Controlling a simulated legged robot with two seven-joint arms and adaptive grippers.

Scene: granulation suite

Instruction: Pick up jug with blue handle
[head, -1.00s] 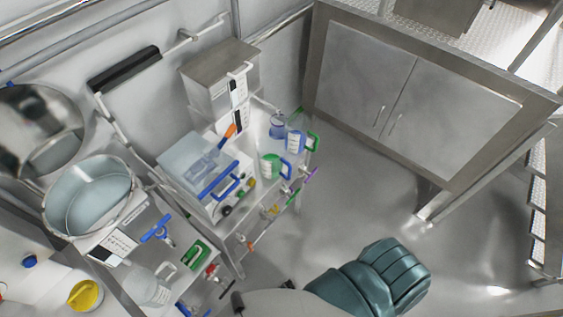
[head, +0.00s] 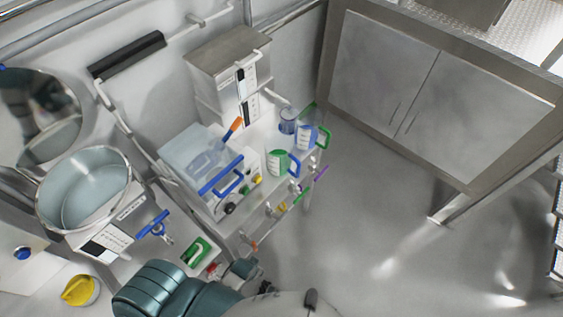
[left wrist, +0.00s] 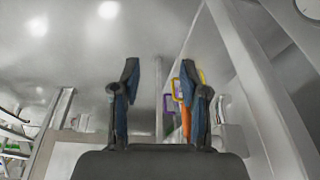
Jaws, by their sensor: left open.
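The jug with the blue handle (head: 277,163) is a small clear jug with green markings. It stands upright on the cart top in the head view, its handle to the right. Beside it, farther back, is a similar jug with blue markings and a green handle (head: 306,137). My left gripper (left wrist: 160,70) shows in the left wrist view with its two dark fingers apart and nothing between them. It is not near the jug in that view, and I cannot make it out clearly in the head view. My right gripper is not in view.
A clear bin with a blue handle (head: 187,158) stands left of the jugs. Behind are a steel box (head: 228,62) and a small clear beaker (head: 288,119). A steel pot (head: 88,188) is at left. Floor (head: 370,220) right of the cart is clear.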

